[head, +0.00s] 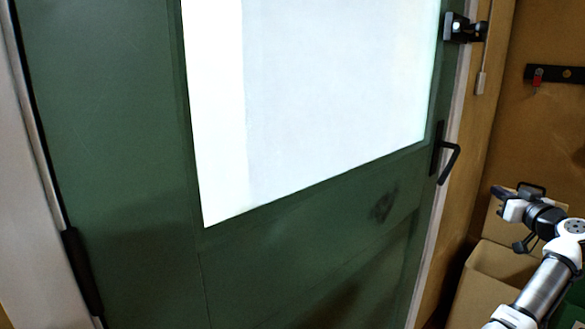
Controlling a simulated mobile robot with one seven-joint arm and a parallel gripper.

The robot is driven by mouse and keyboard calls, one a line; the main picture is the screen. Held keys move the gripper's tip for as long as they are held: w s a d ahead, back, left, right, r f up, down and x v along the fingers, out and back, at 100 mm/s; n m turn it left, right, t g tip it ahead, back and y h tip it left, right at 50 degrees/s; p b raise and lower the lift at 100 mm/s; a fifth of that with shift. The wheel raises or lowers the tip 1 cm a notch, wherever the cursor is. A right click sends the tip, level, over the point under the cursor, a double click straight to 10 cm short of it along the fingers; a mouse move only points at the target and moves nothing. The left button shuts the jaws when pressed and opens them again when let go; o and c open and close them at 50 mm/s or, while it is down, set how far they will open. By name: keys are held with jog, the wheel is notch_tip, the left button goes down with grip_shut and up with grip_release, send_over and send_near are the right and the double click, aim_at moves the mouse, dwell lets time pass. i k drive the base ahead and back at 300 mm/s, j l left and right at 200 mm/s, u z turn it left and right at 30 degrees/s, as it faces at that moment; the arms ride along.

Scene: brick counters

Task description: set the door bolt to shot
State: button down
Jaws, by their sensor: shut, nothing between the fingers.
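The green door (90,110) fills most of the head view, with a large bright white pane in its upper part. A black door bolt (464,28) with a small shiny metal part sits high at the door's right edge, beside the frame. It is too small to tell how far its bar reaches. My gripper (499,192) is at the lower right, well below the bolt and slightly right of it, apart from the door. Its dark fingers point left; they are shut and empty.
A black lever handle (447,155) sticks out from the door between the bolt's height and my gripper's. A black rail (556,74) with a red tag hangs on the right wall. Open cardboard boxes (490,285) stand below my arm. A dark hinge (82,270) is at lower left.

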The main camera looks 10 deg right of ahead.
aim_at(481, 27)
jog(key=l, duration=0.75)
jog(key=k+l, duration=0.15)
jog(key=l, duration=1.3)
jog(key=k+l, duration=0.15)
jog(key=l, duration=0.6)
